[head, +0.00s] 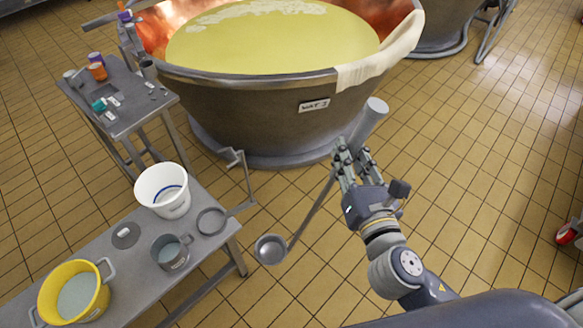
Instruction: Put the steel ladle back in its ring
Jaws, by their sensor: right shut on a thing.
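The steel ladle has a round bowl (270,249), a long thin handle (313,212) and a thick grey cylindrical end (373,117). My right gripper (348,160) is shut on the upper handle, just below that thick end. The ladle hangs tilted, its bowl low and to the left, right of the bench end. A metal ring (198,221) shows at the right end of the bench, joined to a bent bracket (246,180). The bowl is to the right of the ring and lower in the picture, apart from it. My left gripper is not in view.
The grey bench (105,262) holds a white bucket (163,190), a metal mug (171,253), a dark disc (125,235) and a yellow pot (73,293). A copper vat (260,112) with a draped cloth (385,55) stands behind. A small side table (130,110) is at left. The tiled floor at right is mostly clear.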

